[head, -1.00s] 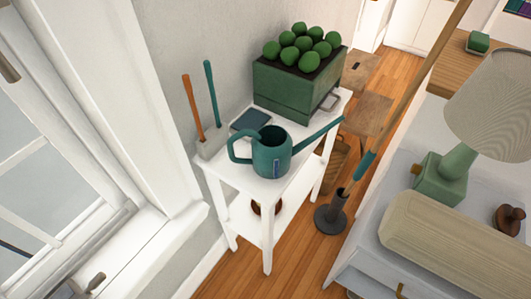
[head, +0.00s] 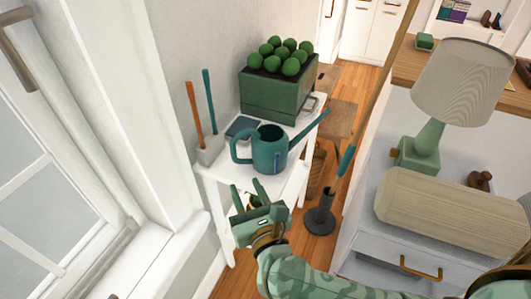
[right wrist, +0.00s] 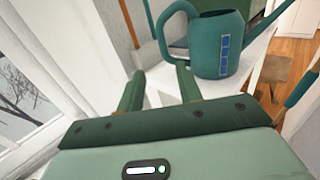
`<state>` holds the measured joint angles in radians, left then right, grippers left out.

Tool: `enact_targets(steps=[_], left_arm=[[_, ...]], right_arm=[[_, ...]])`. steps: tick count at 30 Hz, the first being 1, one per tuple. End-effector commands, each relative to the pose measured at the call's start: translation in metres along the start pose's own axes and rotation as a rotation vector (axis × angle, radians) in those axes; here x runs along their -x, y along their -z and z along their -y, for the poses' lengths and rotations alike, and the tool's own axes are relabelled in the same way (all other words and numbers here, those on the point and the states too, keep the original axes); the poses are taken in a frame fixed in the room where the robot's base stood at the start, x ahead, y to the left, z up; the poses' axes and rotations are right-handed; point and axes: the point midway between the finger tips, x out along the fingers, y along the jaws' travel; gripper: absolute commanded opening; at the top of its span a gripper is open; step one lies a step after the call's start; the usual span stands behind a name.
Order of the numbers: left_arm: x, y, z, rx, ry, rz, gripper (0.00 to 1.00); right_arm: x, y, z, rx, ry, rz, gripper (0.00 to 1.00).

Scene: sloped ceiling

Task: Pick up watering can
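The teal watering can (head: 270,150) stands upright on the white side table (head: 285,188), its loop handle to the left and long spout to the upper right. It also shows in the right wrist view (right wrist: 218,45), with a blue panel on its side. My right gripper (head: 246,189) is just in front of the table, below and nearer than the can. Its two fingers (right wrist: 160,75) are apart, with nothing between them, and point toward the can and handle. I see no contact with the can. My left gripper is not in view.
A green planter (head: 272,95) stands behind the can. A dark book (head: 242,127) and a holder (head: 210,149) with two tools are on its left. The window (head: 40,180) is left, a dresser (head: 400,232) with lamp right.

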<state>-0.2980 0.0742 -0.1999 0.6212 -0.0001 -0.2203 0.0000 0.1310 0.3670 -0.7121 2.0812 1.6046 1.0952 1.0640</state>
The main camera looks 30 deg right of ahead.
Motion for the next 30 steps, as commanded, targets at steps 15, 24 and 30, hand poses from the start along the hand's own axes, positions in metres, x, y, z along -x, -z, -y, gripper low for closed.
enact_targets(steps=[15,24,30], left_arm=[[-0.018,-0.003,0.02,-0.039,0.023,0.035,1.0],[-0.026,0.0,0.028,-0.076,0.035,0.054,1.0],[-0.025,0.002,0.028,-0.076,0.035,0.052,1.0]], right_arm=[[-0.083,0.006,0.002,0.007,0.001,0.0,0.35],[-0.123,0.009,0.006,0.007,0.001,0.0,0.35],[-0.124,0.007,0.006,0.007,0.001,0.002,0.35]])
